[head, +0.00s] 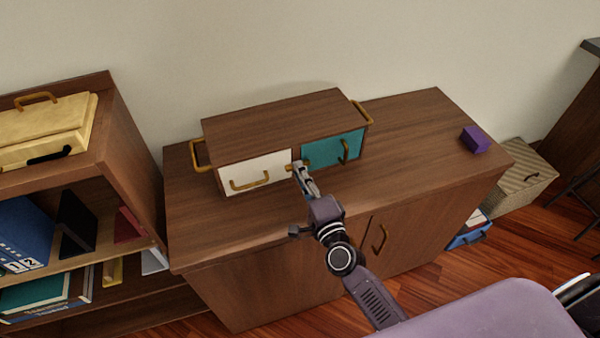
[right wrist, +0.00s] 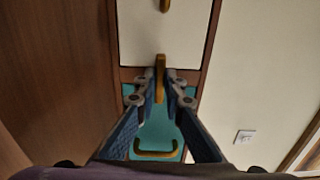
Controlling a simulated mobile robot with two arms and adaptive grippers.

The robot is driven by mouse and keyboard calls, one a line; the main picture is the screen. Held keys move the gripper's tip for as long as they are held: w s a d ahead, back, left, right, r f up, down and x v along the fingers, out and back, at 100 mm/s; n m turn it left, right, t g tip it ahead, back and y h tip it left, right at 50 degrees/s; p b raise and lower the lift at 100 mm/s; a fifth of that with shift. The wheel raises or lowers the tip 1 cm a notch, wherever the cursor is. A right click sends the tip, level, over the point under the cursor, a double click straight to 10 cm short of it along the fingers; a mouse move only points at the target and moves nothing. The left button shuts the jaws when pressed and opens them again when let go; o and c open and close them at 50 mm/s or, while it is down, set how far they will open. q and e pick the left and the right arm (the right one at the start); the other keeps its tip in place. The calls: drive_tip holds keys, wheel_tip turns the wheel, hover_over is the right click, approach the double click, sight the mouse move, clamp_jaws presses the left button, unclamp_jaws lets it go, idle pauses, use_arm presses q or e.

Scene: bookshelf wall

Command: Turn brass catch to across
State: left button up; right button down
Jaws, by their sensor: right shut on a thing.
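The brass catch (head: 289,167) sits on the front of a small wooden two-drawer box (head: 270,115), between the white drawer front (head: 240,171) and the teal one (head: 325,149). My right gripper (head: 299,168) is at the catch and hides part of it in the head view. In the right wrist view the catch (right wrist: 160,66) lies between the fingertips (right wrist: 161,88), which are shut on it. There its visible long side runs from the white front towards the teal front. My left gripper is not in view.
The box stands on a wooden cabinet (head: 420,135) against the wall. A purple block (head: 475,139) lies at the cabinet's right end. A bookshelf (head: 125,150) stands at left. Brass handles (head: 250,182) stick out from the drawers.

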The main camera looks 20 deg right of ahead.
idle(0.5)
drive_tip(key=c, duration=2)
unclamp_jaws()
drive_tip(key=shift+s, duration=0.15)
drive_tip(key=s, duration=0.8)
drive_tip(key=s+d, duration=0.1)
drive_tip(key=s, duration=0.2)
drive_tip(key=shift+s, duration=0.4)
